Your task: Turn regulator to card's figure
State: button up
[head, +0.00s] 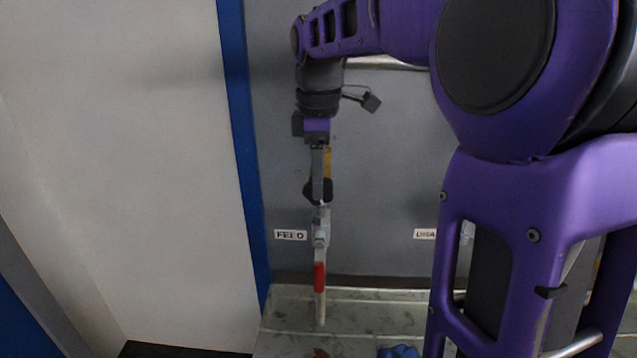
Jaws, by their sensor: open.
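My gripper (318,192) points down in front of the grey wall panel, its dark fingers seen nearly edge-on. It is open. Directly below the fingertips is a grey metal fitting (320,232) on an upright pipe with a red section (319,278), beside the label "FEED" (291,235). I cannot tell whether the fingers touch the fitting or stand in front of it. No regulator scale and no card with a figure can be made out in this view.
A pale ledge (285,322) runs below, with a blue object (398,351) and a small brown one (320,352) at the bottom edge. A blue post (240,140) and a pale wall stand left.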

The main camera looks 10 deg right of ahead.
jog(key=shift+f, duration=0.35)
grip_shut()
jog(key=shift+r, duration=0.1)
jog(key=shift+s+d+t+y, duration=0.1)
jog(key=shift+d+t+y, duration=0.2)
jog(key=shift+y, duration=0.6)
jog(key=shift+t+y, duration=0.3)
jog(key=shift+y, duration=0.5)
